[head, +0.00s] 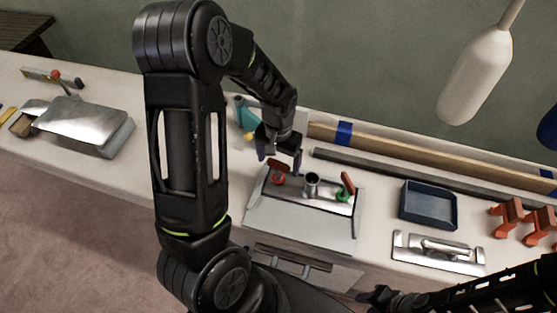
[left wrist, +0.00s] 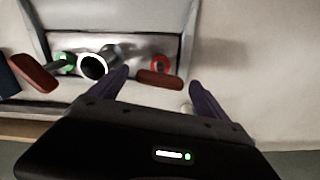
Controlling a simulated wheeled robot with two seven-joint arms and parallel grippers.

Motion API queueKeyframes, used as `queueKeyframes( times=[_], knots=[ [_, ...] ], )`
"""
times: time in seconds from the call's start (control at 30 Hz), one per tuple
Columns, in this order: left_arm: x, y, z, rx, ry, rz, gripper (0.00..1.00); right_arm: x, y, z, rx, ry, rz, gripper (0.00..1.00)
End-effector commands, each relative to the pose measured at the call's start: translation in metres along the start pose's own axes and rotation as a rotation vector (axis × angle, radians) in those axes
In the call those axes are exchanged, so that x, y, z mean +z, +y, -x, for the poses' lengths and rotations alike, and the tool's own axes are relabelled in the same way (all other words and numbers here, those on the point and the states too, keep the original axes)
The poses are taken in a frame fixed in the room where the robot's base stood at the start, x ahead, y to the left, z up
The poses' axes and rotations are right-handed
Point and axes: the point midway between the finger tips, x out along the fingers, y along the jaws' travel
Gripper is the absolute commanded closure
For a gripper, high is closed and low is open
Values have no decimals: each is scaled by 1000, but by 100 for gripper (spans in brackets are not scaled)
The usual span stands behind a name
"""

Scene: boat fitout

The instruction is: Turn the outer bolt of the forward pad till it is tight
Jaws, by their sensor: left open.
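A pale grey pad (head: 300,225) with a metal strip lies at the bench's front edge. A short metal tube (head: 311,185) stands upright at its middle. On the left is a bolt with a red collar (head: 279,179) and a red-brown handle (head: 276,165); on the right, one with a green collar (head: 344,196) and a red-brown handle (head: 348,183). My left gripper (head: 279,161) is open over the red-collared bolt. In the left wrist view, its fingers straddle that handle (left wrist: 159,79) with gaps both sides. My right gripper (head: 376,296) is low in the head view; its jaw gap is unclear.
A blue tray (head: 428,222) and a metal plate with a handle (head: 438,254) lie right of the pad. Orange stands (head: 510,218) are farther right. Long strips (head: 400,146) lie behind. A shiny metal piece (head: 90,122) lies far left. A white bottle-shaped object (head: 475,75) hangs above.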

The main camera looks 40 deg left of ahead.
Motion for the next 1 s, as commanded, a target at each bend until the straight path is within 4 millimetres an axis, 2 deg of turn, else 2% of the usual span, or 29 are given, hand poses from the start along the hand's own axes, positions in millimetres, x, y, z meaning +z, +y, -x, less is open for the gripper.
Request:
queueKeyframes(
  times=[0.1,0.37,1.0],
  knots=[
    [0,0,-6,0,0,1,13,0,0,1,0,0,0,64],
    [0,0,-6,0,2,1,14,0,0,0,0,0,0,64],
    [0,0,-6,0,1,1,67,0,0,0,0,0,0,64]
  ],
)
